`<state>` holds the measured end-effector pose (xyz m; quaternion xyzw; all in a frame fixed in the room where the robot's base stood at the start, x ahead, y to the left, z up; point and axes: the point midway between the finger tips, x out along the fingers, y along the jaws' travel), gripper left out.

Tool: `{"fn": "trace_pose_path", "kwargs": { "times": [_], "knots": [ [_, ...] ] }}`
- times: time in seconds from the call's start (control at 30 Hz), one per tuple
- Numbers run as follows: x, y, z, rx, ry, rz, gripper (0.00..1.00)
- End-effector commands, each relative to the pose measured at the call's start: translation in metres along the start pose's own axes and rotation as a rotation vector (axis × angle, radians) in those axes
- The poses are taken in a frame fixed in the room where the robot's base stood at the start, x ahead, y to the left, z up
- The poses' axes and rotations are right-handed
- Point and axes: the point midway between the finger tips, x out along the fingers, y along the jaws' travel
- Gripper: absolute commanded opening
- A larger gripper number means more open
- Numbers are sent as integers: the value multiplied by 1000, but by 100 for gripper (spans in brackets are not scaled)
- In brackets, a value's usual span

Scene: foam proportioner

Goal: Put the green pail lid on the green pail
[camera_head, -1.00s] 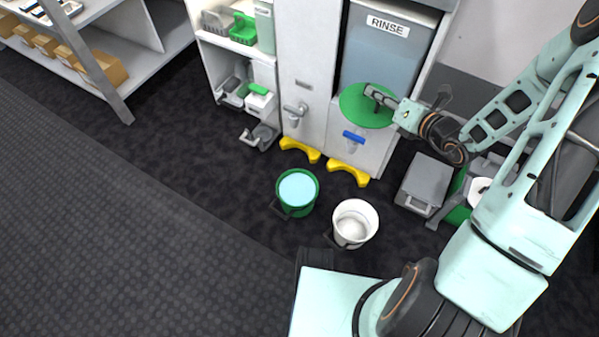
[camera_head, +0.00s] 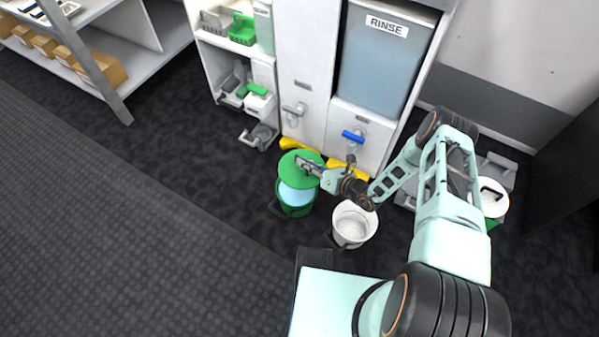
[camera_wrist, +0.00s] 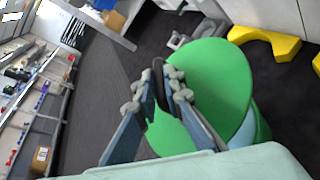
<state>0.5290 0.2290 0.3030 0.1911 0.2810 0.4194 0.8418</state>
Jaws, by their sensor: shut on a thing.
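The green pail lid (camera_head: 293,172) is a flat round green disc. My gripper (camera_head: 308,165) is shut on its handle and holds it over the back part of the green pail (camera_head: 293,205). In the head view the pail stands on the floor with light blue contents showing in front of the lid, so the lid is off-centre toward the back. In the wrist view the lid (camera_wrist: 205,85) fills the middle right beside my gripper fingers (camera_wrist: 165,85), with part of the pail (camera_wrist: 262,128) below it. I cannot tell whether the lid touches the rim.
A white pail (camera_head: 352,226) stands on the floor just right of the green pail. Behind are the rinse dispenser (camera_head: 380,65) with a blue tap (camera_head: 354,136) and yellow feet (camera_head: 300,147). A white-lidded container (camera_head: 492,196) stands at right. Floor to the left is clear.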

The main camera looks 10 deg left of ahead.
Motion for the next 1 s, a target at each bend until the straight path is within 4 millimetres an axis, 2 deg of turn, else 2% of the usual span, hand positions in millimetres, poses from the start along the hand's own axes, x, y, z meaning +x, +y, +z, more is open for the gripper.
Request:
{"fn": "trace_pose_path", "kwargs": {
  "times": [0.03, 0.1, 0.2, 0.47, 0.8, 1.0],
  "knots": [
    [5, 2, -13, -1, 6, 6, 0],
    [8, 3, -25, -5, 11, 11, 0],
    [11, 4, -36, -9, 15, 15, 0],
    [16, -1, -47, -11, 18, 17, 0],
    [26, -21, -74, -11, 19, 17, 0],
    [30, -28, -83, -10, 17, 17, 0]
  ]
}}
